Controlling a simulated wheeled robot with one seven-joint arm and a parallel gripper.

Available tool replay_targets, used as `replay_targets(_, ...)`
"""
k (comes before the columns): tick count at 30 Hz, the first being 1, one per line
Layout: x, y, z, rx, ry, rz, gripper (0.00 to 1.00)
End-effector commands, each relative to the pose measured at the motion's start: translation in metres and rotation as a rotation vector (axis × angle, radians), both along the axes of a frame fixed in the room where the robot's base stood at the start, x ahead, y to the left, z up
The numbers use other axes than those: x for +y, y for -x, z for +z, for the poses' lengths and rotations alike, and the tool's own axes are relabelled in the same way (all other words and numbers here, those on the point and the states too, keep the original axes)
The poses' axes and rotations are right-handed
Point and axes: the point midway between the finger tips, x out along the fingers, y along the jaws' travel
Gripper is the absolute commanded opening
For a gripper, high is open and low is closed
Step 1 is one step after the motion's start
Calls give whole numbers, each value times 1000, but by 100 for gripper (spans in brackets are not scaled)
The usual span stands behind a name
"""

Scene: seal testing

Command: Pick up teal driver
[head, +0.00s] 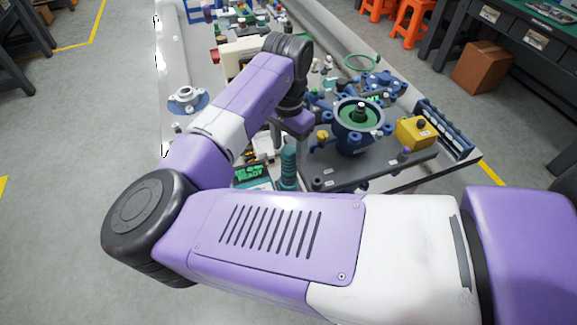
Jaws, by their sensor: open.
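A teal ribbed handle (288,165), which looks like the teal driver, stands roughly upright near the front of the bench. It is right of a teal device with a lit green display (250,172). Its lower end is hidden behind my arm. My gripper (279,136) points down above and slightly beyond the handle in the picture, under the dark wrist joint. It is open; its fingertips are small and partly hidden by the wrist. No contact with the handle can be made out.
Right of the handle is a dark grey plate (350,180) carrying a blue clamp fixture (352,138) with a green centre. A yellow block (415,132) and a blue rack (446,130) stand farther right.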

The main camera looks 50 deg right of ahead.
Motion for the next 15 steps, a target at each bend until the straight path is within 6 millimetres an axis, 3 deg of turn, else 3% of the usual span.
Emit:
replay_targets(6,2,2,-28,1,-1,1,61)
replay_targets(15,2,2,-34,-1,1,0,61)
